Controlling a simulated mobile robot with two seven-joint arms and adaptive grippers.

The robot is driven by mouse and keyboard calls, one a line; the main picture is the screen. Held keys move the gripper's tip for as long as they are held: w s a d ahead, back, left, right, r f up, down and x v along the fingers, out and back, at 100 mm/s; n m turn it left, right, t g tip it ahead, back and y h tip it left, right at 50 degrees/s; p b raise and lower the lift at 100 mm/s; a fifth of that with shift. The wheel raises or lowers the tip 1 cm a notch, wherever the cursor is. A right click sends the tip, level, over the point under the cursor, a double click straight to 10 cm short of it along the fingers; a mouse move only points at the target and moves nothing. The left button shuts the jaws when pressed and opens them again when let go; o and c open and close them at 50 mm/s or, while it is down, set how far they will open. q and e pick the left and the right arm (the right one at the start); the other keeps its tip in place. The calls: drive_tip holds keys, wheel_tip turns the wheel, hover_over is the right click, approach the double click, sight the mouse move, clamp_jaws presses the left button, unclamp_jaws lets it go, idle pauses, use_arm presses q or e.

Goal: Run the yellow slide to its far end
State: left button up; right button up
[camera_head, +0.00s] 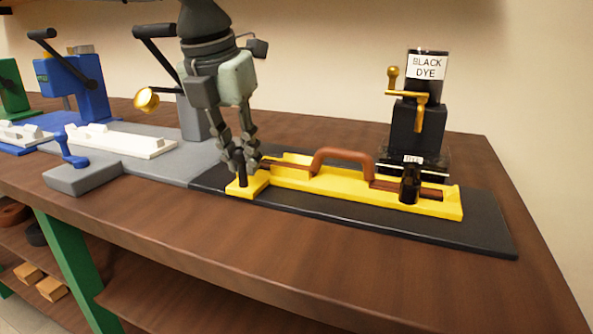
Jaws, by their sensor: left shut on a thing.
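The yellow slide (330,193) is a long tray lying on a black base plate (455,230). A brown strap with a raised arch (343,155) lies along it. A short dark knob (242,178) stands at the slide's left end. My left gripper (241,163) comes down from above and is shut on this knob; its fingers partly hide the knob's top. The slide's right part lies at the front of the black dye station (418,120), with a dark cylinder (409,185) over the strap's right part. My right gripper is not in view.
The dye station has a brass lever (405,94). To the left are a grey station with a brass-knobbed lever (147,99), a white slide (118,140) and a blue press (75,85). The wooden bench top (330,255) is bare in front of the black plate.

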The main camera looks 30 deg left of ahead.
use_arm(q)
drive_tip(key=shift+w+d+b, duration=0.2)
drive_tip(key=shift+d+b, duration=0.45)
drive_tip(key=shift+d, duration=0.95)
drive_tip(key=shift+w+d+b, duration=0.15)
drive_tip(key=shift+d+b, duration=0.45)
drive_tip(key=shift+d, duration=1)
drive_tip(key=shift+o, duration=0.3)
drive_tip(key=shift+d, duration=0.1)
drive_tip(key=shift+o, duration=0.5)
drive_tip(key=shift+d, duration=0.1)
drive_tip(key=o, duration=0.5)
drive_tip(key=shift+o, duration=1)
drive_tip(key=shift+d, duration=0.15)
